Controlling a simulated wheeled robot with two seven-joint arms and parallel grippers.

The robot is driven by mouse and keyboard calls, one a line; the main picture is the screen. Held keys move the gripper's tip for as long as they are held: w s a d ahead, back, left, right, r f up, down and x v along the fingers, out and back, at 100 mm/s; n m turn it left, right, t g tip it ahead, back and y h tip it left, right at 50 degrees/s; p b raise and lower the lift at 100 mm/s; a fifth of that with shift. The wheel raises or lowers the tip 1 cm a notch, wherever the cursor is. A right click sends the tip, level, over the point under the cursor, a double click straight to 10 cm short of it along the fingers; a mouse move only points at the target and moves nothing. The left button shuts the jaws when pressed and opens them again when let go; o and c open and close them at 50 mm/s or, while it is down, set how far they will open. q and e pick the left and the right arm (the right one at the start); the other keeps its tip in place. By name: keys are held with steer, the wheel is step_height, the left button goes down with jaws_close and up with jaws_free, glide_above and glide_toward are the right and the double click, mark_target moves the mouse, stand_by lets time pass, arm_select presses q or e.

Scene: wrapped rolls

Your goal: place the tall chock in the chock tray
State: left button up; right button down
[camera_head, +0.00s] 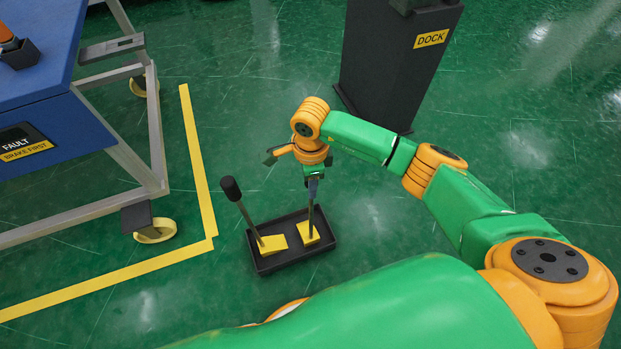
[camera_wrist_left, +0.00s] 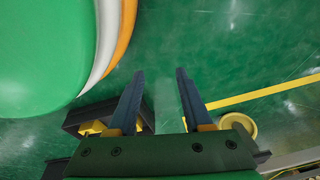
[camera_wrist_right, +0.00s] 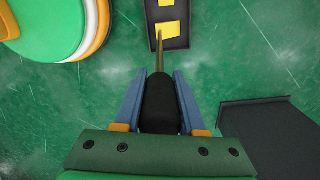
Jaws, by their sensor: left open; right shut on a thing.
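The black chock tray (camera_head: 262,268) lies on the green floor. Two yellow wedge chocks with long handles show in it. The left chock (camera_head: 272,244) leans its black-knobbed handle up to the left. My right gripper (camera_head: 313,186) is shut on the handle of the right chock (camera_head: 309,234). In the right wrist view the black grip (camera_wrist_right: 160,100) sits between the fingers, its pole running to a yellow block (camera_wrist_right: 165,31) over the tray. I cannot tell whether that block touches the tray floor, or which chock is taller. My left gripper (camera_wrist_left: 154,78) is open and empty, near the tray.
A blue-topped cart (camera_head: 60,130) with a fault sign stands at the left on casters (camera_head: 155,230). Yellow floor tape (camera_head: 196,160) runs between cart and tray. A dark dock post (camera_head: 395,60) stands behind my right arm. Floor right of the tray is clear.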

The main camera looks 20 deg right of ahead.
steer(key=c, duration=0.5)
jaws_free()
arm_select(q)
steer(key=shift+r, duration=0.1)
arm_select(e)
steer(key=shift+r, duration=0.1)
step_height(320, 180, up, 11)
steer(key=p, duration=0.3)
steer(key=shift+r, duration=0.55)
arm_select(q)
steer(key=s+a, duration=0.1)
steer(key=s+a+r, duration=0.1)
steer(key=s, duration=0.1)
steer(key=shift+a, duration=0.15)
